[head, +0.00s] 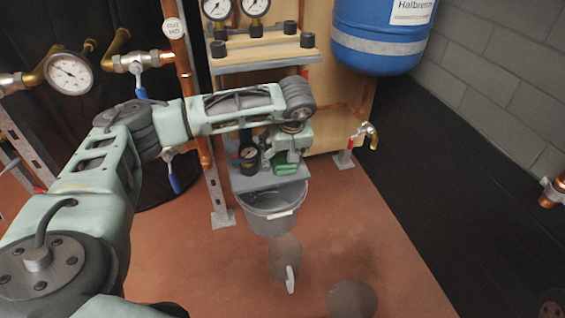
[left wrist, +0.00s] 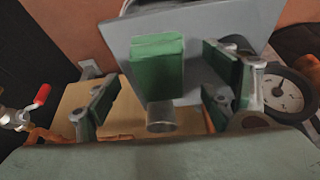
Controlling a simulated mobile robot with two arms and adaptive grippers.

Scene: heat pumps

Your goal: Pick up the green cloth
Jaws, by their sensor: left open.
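The green cloth (head: 287,169) lies near the front edge of a small grey shelf (head: 258,181). In the left wrist view the cloth (left wrist: 158,68) shows as a thick, folded block on the grey shelf plate (left wrist: 205,32). My left gripper (head: 287,150) is just above the cloth in the head view. In the left wrist view its fingers stand apart on either side of the cloth, with the cloth between and beyond them. The gripper is open and empty, and I cannot tell if a finger touches the cloth. My right gripper does not show.
A dark pressure gauge (head: 249,158) stands on the shelf, left of the cloth; a gauge (left wrist: 288,94) also shows in the left wrist view. A grey bucket (head: 270,222) is under the shelf. A brass tap (head: 367,132) is at right. A blue tank (head: 385,30) hangs above.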

